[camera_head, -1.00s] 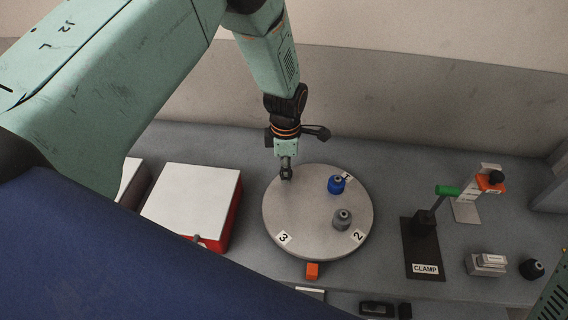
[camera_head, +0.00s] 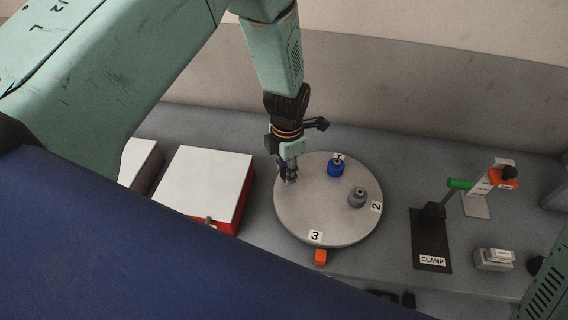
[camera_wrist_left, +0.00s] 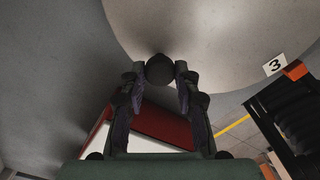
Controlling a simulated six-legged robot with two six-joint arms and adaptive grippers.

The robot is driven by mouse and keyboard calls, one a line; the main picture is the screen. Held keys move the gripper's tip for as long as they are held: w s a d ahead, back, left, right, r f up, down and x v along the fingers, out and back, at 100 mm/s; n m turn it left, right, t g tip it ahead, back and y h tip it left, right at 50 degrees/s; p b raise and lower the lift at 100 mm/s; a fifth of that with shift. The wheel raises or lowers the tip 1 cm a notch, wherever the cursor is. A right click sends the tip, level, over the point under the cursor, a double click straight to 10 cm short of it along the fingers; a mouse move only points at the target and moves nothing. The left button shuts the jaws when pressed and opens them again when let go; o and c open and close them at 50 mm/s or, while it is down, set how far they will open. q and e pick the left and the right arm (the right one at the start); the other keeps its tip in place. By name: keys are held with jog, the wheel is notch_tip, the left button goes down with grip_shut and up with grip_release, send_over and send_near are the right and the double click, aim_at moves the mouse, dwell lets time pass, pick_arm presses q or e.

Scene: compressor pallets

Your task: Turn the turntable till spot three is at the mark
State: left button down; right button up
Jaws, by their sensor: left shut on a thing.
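The round grey turntable (camera_head: 315,205) lies on the bench. Its label 3 (camera_head: 316,236) is at the front rim, just behind the orange block (camera_head: 320,257), which looks like the mark. Label 2 (camera_head: 376,207) is at the right rim and label 1 (camera_head: 338,157) at the back. My left gripper (camera_head: 290,179) is at the turntable's back-left rim. In the left wrist view its fingers are shut on a dark round peg (camera_wrist_left: 159,69). Label 3 (camera_wrist_left: 273,65) and the orange block (camera_wrist_left: 295,70) also show there, close together. My right gripper is out of view.
A blue part (camera_head: 335,169) and a grey part (camera_head: 357,198) stand on the turntable. A white-topped red box (camera_head: 203,183) is close on the left. A clamp stand (camera_head: 431,240) and an orange-topped stand (camera_head: 478,203) are on the right.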

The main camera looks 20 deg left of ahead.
pick_arm(q)
jog(key=shift+s+d+n, duration=0.1)
jog(key=shift+s+n, duration=0.3)
jog(key=shift+s, duration=0.15)
dwell(0.4)
jog(key=c, duration=1.4)
grip_release()
jog(key=o, duration=0.4)
jog(key=shift+d, duration=0.1)
notch_tip(320, 180, up, 12)
jog(key=shift+r, duration=0.1)
